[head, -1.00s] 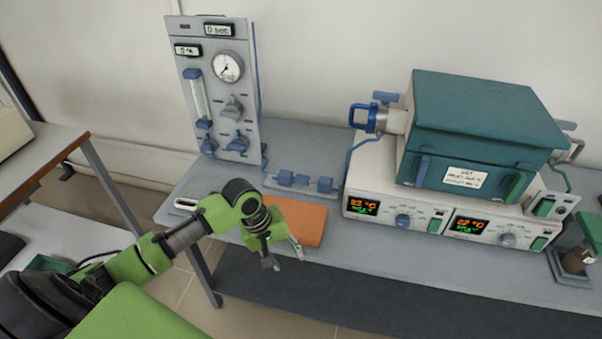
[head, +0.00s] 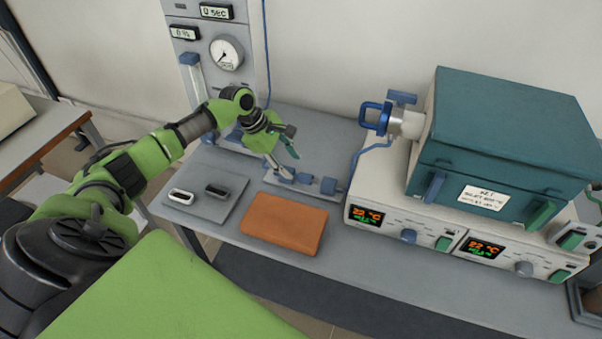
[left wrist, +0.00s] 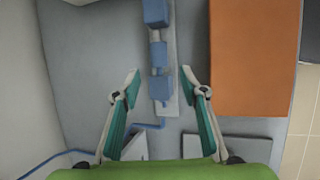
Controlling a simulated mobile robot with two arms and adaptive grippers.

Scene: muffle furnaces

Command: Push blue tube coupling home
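The blue tube line lies on a pale strip at the back of the bench, with blue blocks in a row. In the head view one block (head: 328,186) is at the right end and one (head: 286,175) at the left, partly behind a finger. I cannot tell which block is the coupling. My left gripper (head: 281,161) is open and empty above the left end. In the left wrist view its fingertips (left wrist: 160,78) stand on either side of the nearest block (left wrist: 160,89), apart from it; a second block (left wrist: 158,54) is beyond. My right gripper is not in view.
An orange pad (head: 284,222) lies in front of the strip. A grey plate (head: 200,208) with two small dark-slotted parts is to its left. The gas panel (head: 229,85) stands behind my arm. The teal furnace (head: 505,140) on its controller is at the right.

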